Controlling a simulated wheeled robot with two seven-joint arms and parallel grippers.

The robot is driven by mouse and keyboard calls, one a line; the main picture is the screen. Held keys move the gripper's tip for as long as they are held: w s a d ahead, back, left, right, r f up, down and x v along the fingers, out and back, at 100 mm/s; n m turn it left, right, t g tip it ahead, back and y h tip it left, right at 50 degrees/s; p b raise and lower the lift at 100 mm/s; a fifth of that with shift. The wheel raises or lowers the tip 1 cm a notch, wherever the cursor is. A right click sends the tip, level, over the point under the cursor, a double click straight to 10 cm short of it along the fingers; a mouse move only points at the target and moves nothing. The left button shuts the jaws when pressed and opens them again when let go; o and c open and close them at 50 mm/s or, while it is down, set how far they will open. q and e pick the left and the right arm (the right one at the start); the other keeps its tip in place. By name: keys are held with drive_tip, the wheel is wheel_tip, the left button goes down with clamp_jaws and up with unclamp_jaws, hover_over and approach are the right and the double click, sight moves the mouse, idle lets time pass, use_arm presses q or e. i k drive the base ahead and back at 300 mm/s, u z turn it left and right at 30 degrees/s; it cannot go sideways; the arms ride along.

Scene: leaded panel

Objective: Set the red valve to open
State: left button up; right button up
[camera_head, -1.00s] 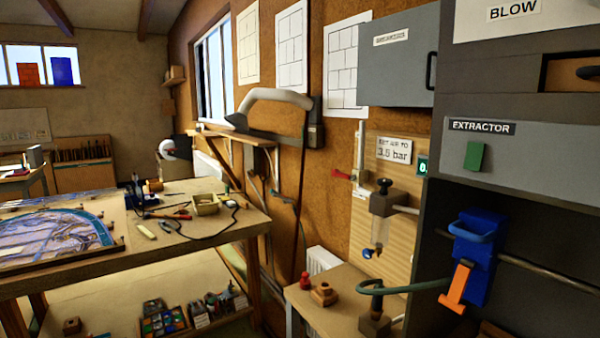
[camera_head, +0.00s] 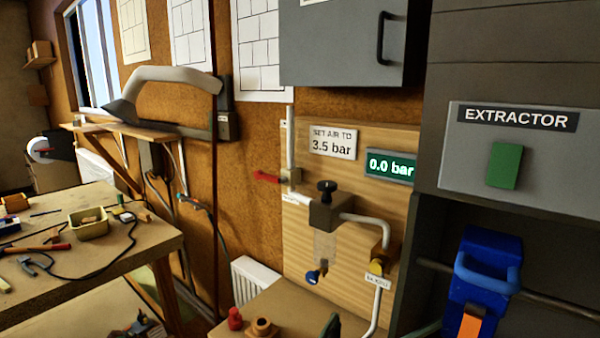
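The red valve (camera_head: 267,177) is a small lever on a white vertical pipe (camera_head: 291,150), at the left edge of a wooden board on the wall. Its red handle points left, level and across the pipe. To its right are a regulator with a black knob (camera_head: 326,187), a sign reading "SET AIR TO 3.5 bar" (camera_head: 332,144) and a green display reading "0.0 bar" (camera_head: 390,166). Neither of my grippers is in view.
A low bench (camera_head: 285,299) under the board carries a small red object (camera_head: 235,318). A workbench (camera_head: 140,240) with tools stands at left. A grey wall cabinet (camera_head: 340,40) hangs above; a dark cabinet marked "EXTRACTOR" (camera_head: 470,155) is at right.

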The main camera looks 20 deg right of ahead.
sight(259, 174)
drive_tip(key=z, duration=0.15)
drive_tip(key=i, duration=0.15)
drive_tip(key=z, duration=0.1)
drive_tip(key=k, duration=0.5)
drive_tip(key=u, duration=1.45)
drive_tip(key=i, duration=3.05)
drive_tip(key=z, duration=3.75)
